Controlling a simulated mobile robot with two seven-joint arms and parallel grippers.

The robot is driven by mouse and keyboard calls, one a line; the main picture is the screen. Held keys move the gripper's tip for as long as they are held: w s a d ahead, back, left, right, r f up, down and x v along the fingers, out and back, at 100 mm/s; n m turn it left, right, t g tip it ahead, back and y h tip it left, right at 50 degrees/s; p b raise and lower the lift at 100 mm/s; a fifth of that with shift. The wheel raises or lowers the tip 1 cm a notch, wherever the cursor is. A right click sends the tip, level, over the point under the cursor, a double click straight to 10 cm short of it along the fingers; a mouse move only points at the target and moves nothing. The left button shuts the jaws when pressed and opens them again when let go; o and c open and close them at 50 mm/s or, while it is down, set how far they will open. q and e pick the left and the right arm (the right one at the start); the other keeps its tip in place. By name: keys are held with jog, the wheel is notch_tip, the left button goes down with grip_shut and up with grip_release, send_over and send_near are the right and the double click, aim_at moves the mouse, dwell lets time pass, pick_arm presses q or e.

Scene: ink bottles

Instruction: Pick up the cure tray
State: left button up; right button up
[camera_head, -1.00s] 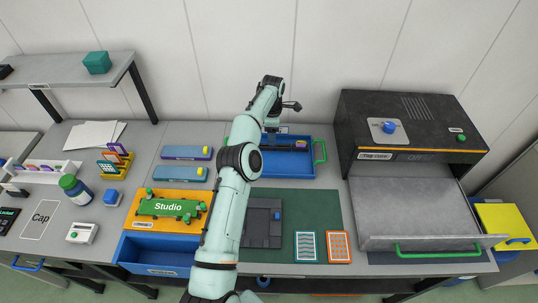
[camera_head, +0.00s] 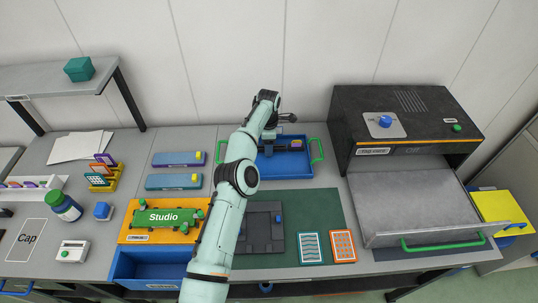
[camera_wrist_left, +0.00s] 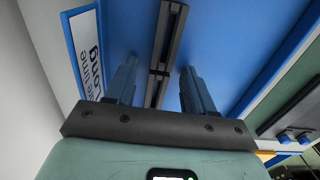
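The cure tray looks to be the blue tray (camera_head: 290,171) with green handles at the back of the bench; it also shows in the left wrist view (camera_wrist_left: 225,30). A dark bar (camera_wrist_left: 168,40) lies along its floor. My left gripper (camera_head: 269,138) is over the left part of the tray, near its back side. In the left wrist view its two fingers (camera_wrist_left: 158,68) are apart, with the dark bar seen between them. I cannot tell whether they touch anything. The arm passes in front of the tray's left side. My right gripper is not in view.
A dark curing machine (camera_head: 405,120) with an open front drawer (camera_head: 415,200) stands at the right. A green mat (camera_head: 315,205) with a dark fixture (camera_head: 262,230) lies in front of the tray. Two blue-topped blocks (camera_head: 172,182) sit left of the arm.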

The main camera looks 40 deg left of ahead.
pick_arm(q)
grip_shut()
jog(key=shift+r, duration=0.1)
jog(key=shift+r, duration=0.1)
